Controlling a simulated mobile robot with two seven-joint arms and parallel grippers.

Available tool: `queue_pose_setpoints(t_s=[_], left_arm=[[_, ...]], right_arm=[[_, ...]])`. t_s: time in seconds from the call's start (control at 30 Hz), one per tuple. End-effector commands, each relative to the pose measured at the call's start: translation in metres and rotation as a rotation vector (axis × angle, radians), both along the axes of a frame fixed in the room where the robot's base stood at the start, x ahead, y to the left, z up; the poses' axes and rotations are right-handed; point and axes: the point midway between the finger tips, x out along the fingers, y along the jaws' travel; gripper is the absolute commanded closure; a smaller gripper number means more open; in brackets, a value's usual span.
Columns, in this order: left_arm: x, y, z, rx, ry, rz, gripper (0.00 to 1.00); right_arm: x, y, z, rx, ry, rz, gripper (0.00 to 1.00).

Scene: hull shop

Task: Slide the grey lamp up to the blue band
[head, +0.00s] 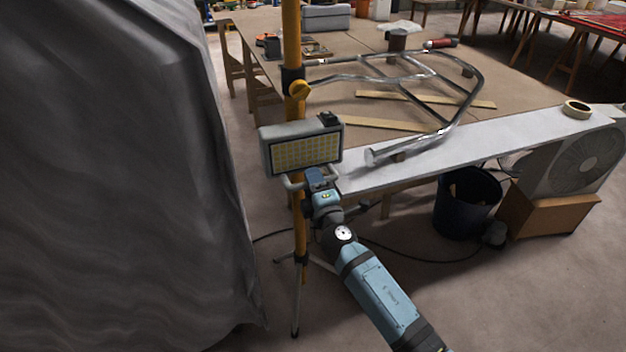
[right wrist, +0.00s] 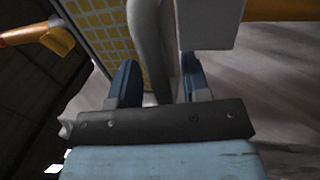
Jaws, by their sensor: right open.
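The grey lamp (head: 267,153), with a yellow grid face, is on an upright yellow pole (head: 291,30). A dark collar with a yellow knob (head: 299,90) sits on the pole just above the lamp. My right gripper (head: 316,178) is at the lamp's underside, by its pale handle (head: 291,183). In the right wrist view, the open fingers (right wrist: 160,85) stand on either side of a grey bar (right wrist: 150,40), with the lamp's yellow grid (right wrist: 108,30) behind. No blue band shows; the pole's top is out of frame. My left gripper is not in view.
A large grey draped cover (head: 120,180) fills the left. A wooden table (head: 500,85) with a metal tube frame (head: 470,75) stands behind right, with a white board (head: 490,137) along its near edge. Tripod legs (head: 295,310) and a dark cable (head: 420,258) are on the floor.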

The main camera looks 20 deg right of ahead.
Motion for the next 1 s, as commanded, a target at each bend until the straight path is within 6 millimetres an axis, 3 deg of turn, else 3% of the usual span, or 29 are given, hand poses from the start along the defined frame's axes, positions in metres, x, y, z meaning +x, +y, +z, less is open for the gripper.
queue_pose_setpoints(t_s=[0.1, 0.3, 0.53, 0.67, 0.77, 0.87, 1.0], left_arm=[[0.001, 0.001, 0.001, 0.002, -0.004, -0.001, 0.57], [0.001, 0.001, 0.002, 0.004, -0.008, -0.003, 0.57], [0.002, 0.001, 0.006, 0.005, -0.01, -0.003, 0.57], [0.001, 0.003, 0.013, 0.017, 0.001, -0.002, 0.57], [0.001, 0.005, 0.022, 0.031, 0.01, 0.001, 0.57], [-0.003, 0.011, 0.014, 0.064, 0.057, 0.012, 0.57], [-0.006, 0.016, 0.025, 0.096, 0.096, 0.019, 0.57]], right_arm=[[0.0, 0.0, 0.0, 0.0, 0.0, 0.0, 0.59], [0.0, 0.0, 0.0, 0.0, 0.0, 0.0, 1.0], [0.0, 0.0, 0.003, 0.0, 0.0, 0.0, 1.0], [0.0, 0.0, 0.018, -0.001, -0.002, 0.0, 1.0], [0.001, -0.001, 0.039, 0.0, -0.004, 0.0, 1.0], [0.001, -0.001, 0.067, 0.001, -0.004, -0.001, 1.0], [0.001, -0.001, 0.114, 0.001, -0.006, -0.001, 1.0]])
